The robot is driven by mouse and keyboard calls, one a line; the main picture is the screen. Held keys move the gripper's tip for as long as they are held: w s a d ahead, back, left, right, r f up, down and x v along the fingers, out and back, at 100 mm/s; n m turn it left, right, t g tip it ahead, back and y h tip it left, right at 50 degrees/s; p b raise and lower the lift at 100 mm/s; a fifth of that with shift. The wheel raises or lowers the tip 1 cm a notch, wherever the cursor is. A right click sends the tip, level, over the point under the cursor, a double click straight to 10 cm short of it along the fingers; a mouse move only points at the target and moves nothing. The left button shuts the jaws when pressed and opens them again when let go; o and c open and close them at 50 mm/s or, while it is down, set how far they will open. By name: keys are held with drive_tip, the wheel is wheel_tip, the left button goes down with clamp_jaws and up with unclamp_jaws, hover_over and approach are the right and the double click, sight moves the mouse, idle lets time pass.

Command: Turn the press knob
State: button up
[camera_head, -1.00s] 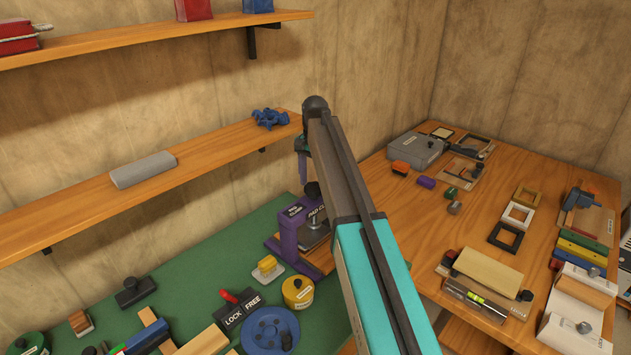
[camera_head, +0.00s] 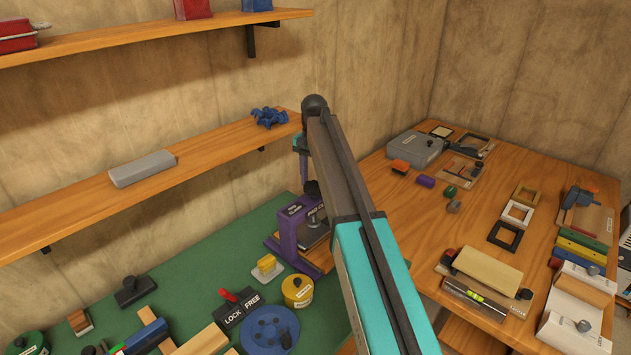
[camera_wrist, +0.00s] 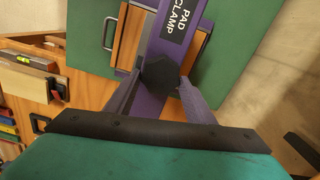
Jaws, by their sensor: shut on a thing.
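The press is a purple frame (camera_head: 287,228) labelled "PAD CLAMP", standing on the left bench beside the wooden table. Its black knob (camera_wrist: 160,74) shows in the wrist view, lobed and on top of the purple press arm (camera_wrist: 178,30). My gripper (camera_wrist: 160,88) is shut on the knob, with one purple-grey finger on each side of it. In the head view my arm crosses in front of the press, and the knob and fingers are mostly hidden there.
The green bench top (camera_head: 190,265) holds a LOCK/FREE plate (camera_head: 238,308), a blue dial (camera_head: 270,330) and a yellow round container (camera_head: 298,290). A wooden shelf (camera_head: 80,205) is close on the left. The wooden table (camera_head: 400,215) on the right holds several fixtures.

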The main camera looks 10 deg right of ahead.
drive_tip(key=n, duration=0.5)
drive_tip(key=shift+w+a+n+b, duration=0.2)
drive_tip(key=shift+n+b, duration=0.1)
drive_tip(key=n, duration=0.5)
drive_tip(key=shift+a, duration=0.15)
drive_tip(key=n, duration=0.5)
drive_tip(key=shift+a+r+n+b, duration=0.1)
drive_tip(key=shift+a+n+b, duration=0.05)
drive_tip(key=shift+n+b, duration=0.2)
drive_tip(key=n, duration=0.5)
drive_tip(key=shift+s, duration=0.2)
drive_tip(key=n, duration=0.5)
drive_tip(key=shift+s+n, duration=0.1)
drive_tip(key=shift+n, duration=0.25)
drive_tip(key=n, duration=0.5)
drive_tip(key=shift+s+r, duration=0.1)
drive_tip(key=n, duration=0.5)
drive_tip(key=shift+s, duration=0.1)
drive_tip(key=n, duration=0.4)
drive_tip(key=shift+d+n, duration=0.2)
drive_tip(key=shift+n, duration=0.1)
